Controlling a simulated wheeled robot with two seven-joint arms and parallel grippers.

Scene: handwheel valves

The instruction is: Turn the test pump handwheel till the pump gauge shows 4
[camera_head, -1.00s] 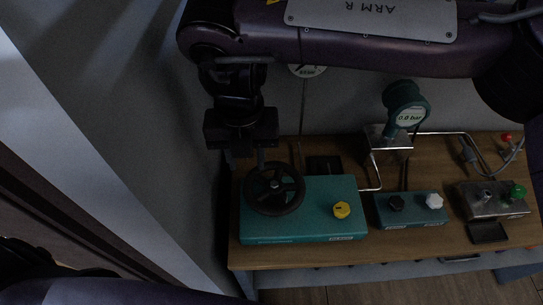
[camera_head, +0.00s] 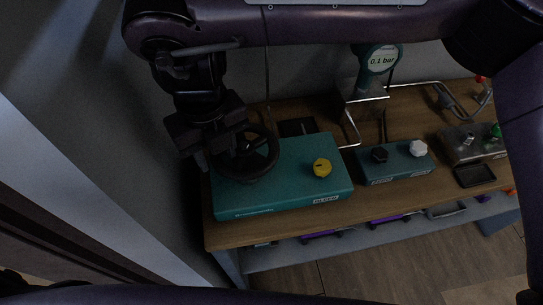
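The black handwheel (camera_head: 271,150) stands on the left part of the teal pump box (camera_head: 290,190). The pump gauge (camera_head: 382,60) is a teal dial on a stand behind the boxes, and its display reads 0.1 bar. My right gripper (camera_head: 215,152) reaches down over the left side of the handwheel, with its fingers at the rim. It hides part of the wheel. I cannot tell whether the fingers are closed on the rim. My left gripper is not in view.
A yellow knob (camera_head: 322,168) sits on the pump box, right of the wheel. A smaller teal box (camera_head: 395,168) carries a black and a white knob. A metal block (camera_head: 465,150) and a dark tray (camera_head: 474,175) stand farther right on the wooden bench (camera_head: 225,238).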

